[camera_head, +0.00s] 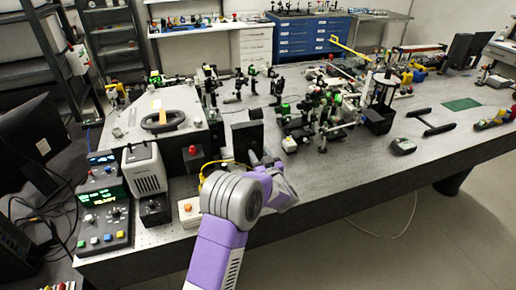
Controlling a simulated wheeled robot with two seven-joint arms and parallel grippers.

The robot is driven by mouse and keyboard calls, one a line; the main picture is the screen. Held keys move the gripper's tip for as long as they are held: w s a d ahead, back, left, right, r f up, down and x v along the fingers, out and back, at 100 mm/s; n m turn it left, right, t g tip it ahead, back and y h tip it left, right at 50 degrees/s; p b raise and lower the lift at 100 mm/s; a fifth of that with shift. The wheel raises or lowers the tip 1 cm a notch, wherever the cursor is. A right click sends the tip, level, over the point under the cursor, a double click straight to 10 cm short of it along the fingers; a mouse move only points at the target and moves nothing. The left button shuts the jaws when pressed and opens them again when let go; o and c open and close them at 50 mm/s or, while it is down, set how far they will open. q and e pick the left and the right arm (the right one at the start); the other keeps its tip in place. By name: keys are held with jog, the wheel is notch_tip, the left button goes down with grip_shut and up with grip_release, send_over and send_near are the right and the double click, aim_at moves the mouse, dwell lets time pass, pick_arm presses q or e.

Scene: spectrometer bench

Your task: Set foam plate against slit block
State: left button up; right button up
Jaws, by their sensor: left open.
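My left gripper (266,160) reaches over the front of the bench, at the end of my purple and grey arm. Its fingers are small and partly hidden by its own wrist; it is open. A dark upright block (247,140) stands just behind it; I cannot tell whether they touch. Another dark block with a red knob (193,152) stands to the left. I cannot tell which of these is the slit block. No foam plate can be made out; it may be hidden or too small. My right gripper is not in view.
The perforated bench (350,180) is bare to the right of my gripper. Optics on posts (318,115) crowd its middle. A large grey housing (158,115) and a control box with lit displays (103,205) stand left. A black handled frame (432,122) lies right.

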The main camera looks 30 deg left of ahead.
aim_at(255, 145)
pick_arm(q)
jog(key=shift+x, duration=2.05)
jog(key=shift+w+f, duration=0.15)
jog(key=shift+d, duration=0.1)
grip_shut()
